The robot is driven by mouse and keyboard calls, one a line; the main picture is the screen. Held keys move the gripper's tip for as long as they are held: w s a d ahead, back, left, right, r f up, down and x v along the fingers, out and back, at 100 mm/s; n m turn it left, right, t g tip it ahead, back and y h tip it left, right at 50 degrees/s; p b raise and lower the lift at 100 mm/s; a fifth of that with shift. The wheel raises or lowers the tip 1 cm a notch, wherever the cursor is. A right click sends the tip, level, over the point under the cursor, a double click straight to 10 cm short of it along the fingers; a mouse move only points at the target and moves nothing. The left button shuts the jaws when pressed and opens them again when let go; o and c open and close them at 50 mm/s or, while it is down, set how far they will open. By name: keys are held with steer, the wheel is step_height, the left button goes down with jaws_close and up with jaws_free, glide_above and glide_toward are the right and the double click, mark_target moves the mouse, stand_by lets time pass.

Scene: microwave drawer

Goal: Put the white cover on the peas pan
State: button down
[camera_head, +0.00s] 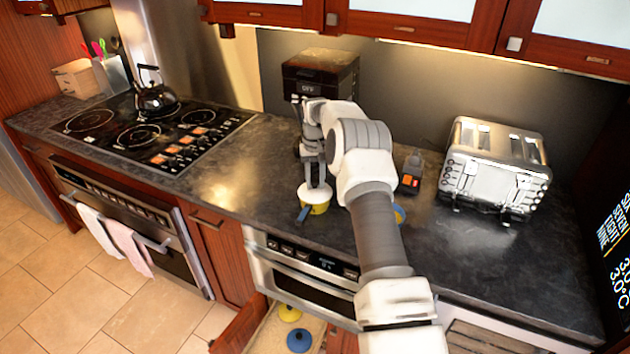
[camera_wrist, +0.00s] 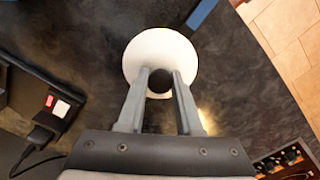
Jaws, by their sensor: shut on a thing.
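The white cover (camera_head: 315,194) is a round lid with a dark knob. In the wrist view the white cover (camera_wrist: 150,48) lies just beyond my fingertips. My gripper (camera_wrist: 160,80) is shut on that knob; it also shows in the head view (camera_head: 316,183), low over the counter. A yellow pan (camera_head: 320,209) with a blue handle (camera_head: 304,213) is directly under the cover. The cover hides its inside, so I cannot tell if it holds peas or whether the cover touches its rim. A second blue and yellow item (camera_head: 399,215) is partly behind my arm.
A chrome toaster (camera_head: 495,170) stands right on the dark counter (camera_head: 245,180). A small dark device with a red label (camera_head: 410,178) is right of my gripper. A coffee machine (camera_head: 320,75) is behind. An open drawer below holds yellow (camera_head: 290,313) and blue (camera_head: 299,341) lids.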

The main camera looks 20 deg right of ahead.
stand_by(0.3)
steer(key=c, duration=0.5)
jaws_free()
steer(key=shift+o, duration=0.2)
steer(key=o, duration=0.4)
steer(key=shift+o, duration=0.2)
steer(key=shift+r+p, duration=1.95)
steer(key=shift+r, duration=1.6)
